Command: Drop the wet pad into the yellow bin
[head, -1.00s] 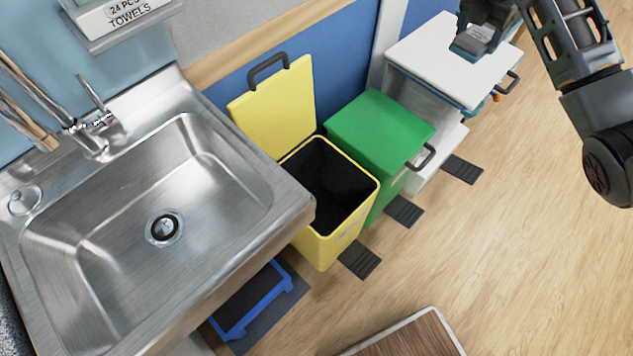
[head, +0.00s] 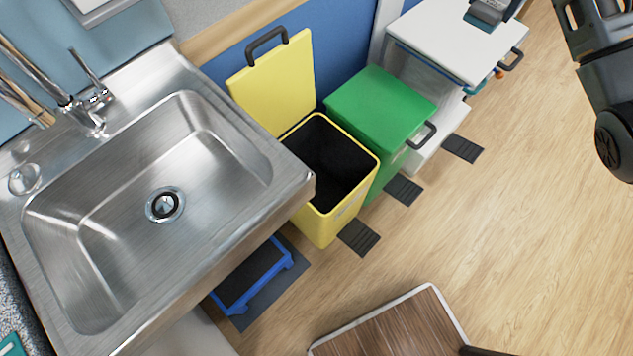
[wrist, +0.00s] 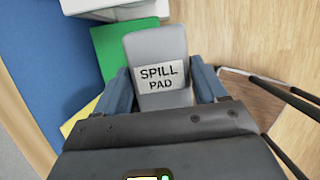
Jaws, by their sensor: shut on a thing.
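The pad is a grey slab with a white label reading "SPILL PAD" (wrist: 161,45), seen in the wrist view. My gripper (wrist: 163,88) is shut on it, with a blue-grey finger at each side. A yellow corner also shows in the wrist view (wrist: 75,124).
A green bin (head: 380,105) with a shut lid stands right of the yellow bin, then a white bin (head: 440,45). Black pedals (head: 359,238) stick out onto the floor. The steel sink (head: 110,215) is at left, a blue-framed step (head: 250,280) below it. Floor is clear at right.

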